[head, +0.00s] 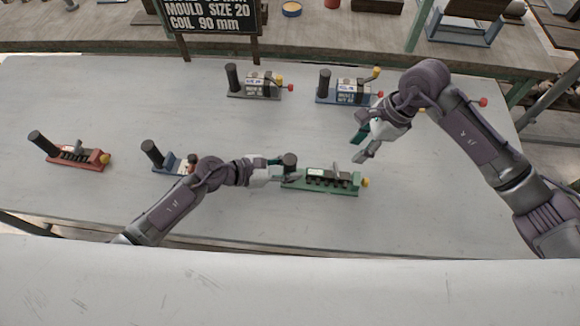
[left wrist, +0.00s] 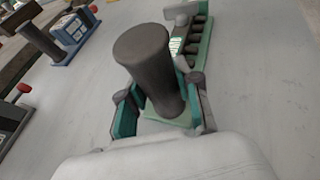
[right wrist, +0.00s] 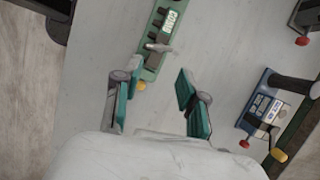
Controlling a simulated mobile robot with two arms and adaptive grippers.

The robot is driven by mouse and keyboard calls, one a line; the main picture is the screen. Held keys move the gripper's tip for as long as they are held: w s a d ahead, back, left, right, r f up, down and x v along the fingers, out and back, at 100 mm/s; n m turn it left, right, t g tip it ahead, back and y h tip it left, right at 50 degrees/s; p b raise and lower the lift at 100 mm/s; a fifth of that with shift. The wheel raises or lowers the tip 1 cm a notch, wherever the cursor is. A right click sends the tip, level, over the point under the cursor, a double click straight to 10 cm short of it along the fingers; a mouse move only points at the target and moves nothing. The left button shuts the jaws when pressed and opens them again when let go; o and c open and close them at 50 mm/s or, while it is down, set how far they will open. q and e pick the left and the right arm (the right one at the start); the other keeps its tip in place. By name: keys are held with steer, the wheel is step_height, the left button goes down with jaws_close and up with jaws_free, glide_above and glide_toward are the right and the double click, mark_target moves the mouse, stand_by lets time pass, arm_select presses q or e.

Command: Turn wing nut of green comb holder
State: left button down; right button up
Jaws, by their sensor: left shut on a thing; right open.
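The green comb holder (head: 318,187) lies on the table in the middle of the head view, with a dark row of teeth and a yellow knob (head: 366,182) at its right end. A grey wing nut (right wrist: 157,47) stands on it in the right wrist view, near the knob end. My left gripper (head: 284,169) is shut around the holder's dark upright post (left wrist: 150,65) at the other end. My right gripper (head: 361,138) is open and empty, above and behind the knob end. In the right wrist view the holder lies ahead, beyond the open fingers (right wrist: 157,80).
A blue holder (head: 331,99) and a grey-green holder (head: 242,95) stand at the back. A red holder (head: 80,163) and another blue holder (head: 165,168) stand at the left. A lettered sign (head: 210,17) rises behind. The table (head: 430,210) is bare right of the green holder.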

mark_target(338, 173)
steer(key=shift+c, duration=0.5)
steer(key=s+a+r+m+h, duration=0.2)
steer(key=a+r+m+h, duration=0.15)
steer(key=m, duration=1.25)
steer(key=shift+h, duration=0.25)
steer(key=f, duration=1.2)
steer(key=shift+w+a+f, duration=0.15)
steer(key=shift+w+f, duration=0.05)
steer(key=shift+f, duration=0.2)
steer(key=shift+c, duration=0.3)
jaws_close()
